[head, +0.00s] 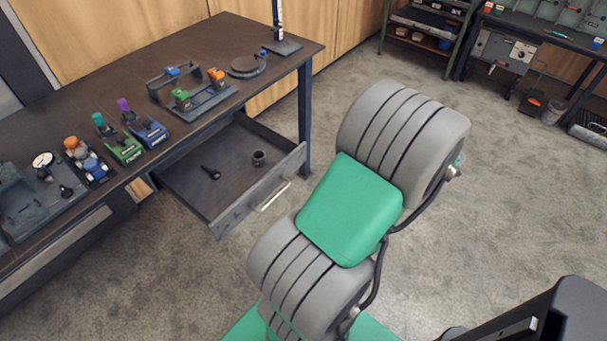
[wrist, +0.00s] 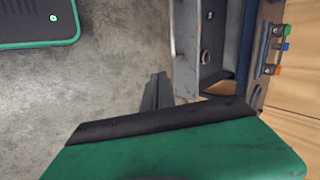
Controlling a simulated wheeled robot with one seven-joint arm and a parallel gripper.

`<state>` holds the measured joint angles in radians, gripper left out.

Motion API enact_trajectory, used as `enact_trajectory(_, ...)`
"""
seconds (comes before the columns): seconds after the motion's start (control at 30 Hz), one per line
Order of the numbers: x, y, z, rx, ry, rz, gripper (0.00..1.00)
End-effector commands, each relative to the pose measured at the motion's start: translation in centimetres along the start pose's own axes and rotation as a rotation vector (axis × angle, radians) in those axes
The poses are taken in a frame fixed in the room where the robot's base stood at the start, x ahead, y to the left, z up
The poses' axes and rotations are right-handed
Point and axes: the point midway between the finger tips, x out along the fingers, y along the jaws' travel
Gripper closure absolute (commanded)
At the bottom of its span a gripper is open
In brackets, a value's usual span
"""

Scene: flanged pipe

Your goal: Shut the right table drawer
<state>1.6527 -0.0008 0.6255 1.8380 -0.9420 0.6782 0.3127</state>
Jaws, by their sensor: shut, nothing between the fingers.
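The right table drawer (head: 225,165) is pulled out from under the dark workbench (head: 215,45) in the head view. Its grey front panel has a pale bar handle (head: 275,196).
Fixtures with coloured parts (head: 124,150) stand along the bench, and a round piece (head: 247,66) is near its far end. A bench leg (head: 305,115) stands beside the drawer. Floor (head: 480,180) is open to the right. Shelving and another bench (head: 560,45) are at the back.

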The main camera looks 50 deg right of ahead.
Motion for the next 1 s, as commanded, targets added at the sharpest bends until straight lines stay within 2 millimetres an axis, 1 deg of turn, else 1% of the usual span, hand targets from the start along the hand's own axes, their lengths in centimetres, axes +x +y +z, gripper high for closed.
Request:
enact_trajectory(0.07,0.7,0.1,0.0,0.002,-0.001,-0.003,1.00)
enact_trajectory(0.17,2.3,0.1,0.1,-0.001,-0.003,-0.001,1.00)
enact_trajectory(0.53,10.3,0.1,0.1,-0.002,-0.004,0.001,1.00)
enact_trajectory(0.6,11.2,-1.0,0.1,-0.006,-0.002,0.002,1.00)
enact_trajectory(0.73,12.5,-1.9,0.1,-0.004,-0.001,0.003,1.00)
enact_trajectory(0.83,13.0,-2.3,0.0,-0.002,0.000,0.002,1.00)
enact_trajectory(1.0,13.1,-2.3,0.0,-0.001,0.001,0.002,1.00)
